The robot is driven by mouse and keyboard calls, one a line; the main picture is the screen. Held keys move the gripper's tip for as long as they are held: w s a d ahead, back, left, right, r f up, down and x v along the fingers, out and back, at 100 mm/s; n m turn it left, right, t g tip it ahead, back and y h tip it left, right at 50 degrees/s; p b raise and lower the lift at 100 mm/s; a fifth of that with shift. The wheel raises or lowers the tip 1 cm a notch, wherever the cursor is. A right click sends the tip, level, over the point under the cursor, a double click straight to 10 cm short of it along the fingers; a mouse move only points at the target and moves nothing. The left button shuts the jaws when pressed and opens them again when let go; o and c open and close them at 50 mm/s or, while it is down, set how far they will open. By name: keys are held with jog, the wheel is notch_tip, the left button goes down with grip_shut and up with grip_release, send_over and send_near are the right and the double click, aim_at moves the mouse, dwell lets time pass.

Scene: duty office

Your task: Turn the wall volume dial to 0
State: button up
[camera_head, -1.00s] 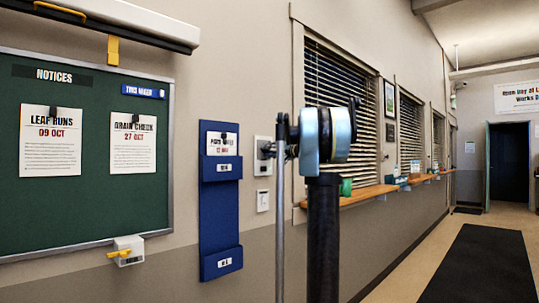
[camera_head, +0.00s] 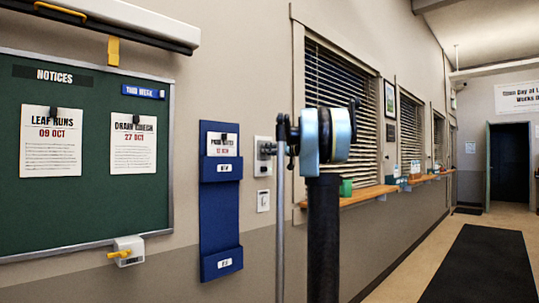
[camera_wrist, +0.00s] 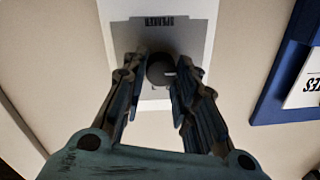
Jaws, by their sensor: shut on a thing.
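The volume dial (camera_wrist: 160,71) is a dark round knob on a pale wall plate (camera_wrist: 193,38), seen in the wrist view. The plate's label reads SPEAKER, upside down there. A small white mark shows on the right part of the knob. My gripper (camera_wrist: 159,82) has one finger on each side of the knob and is shut on it.
A blue wall holder (camera_head: 220,225) hangs close left of the plate. A green notice board (camera_head: 90,205) is further left. A small switch plate (camera_head: 263,200) sits below. A wooden ledge (camera_head: 365,196) juts out under the windows at right.

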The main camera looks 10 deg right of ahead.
jog(key=shift+d+f+n, duration=0.1)
jog(key=shift+d+n, duration=0.05)
jog(key=shift+n, duration=0.15)
jog(key=o, duration=1)
jog(key=shift+w, duration=0.15)
jog(key=shift+o, duration=0.2)
jog(key=v, duration=1.2)
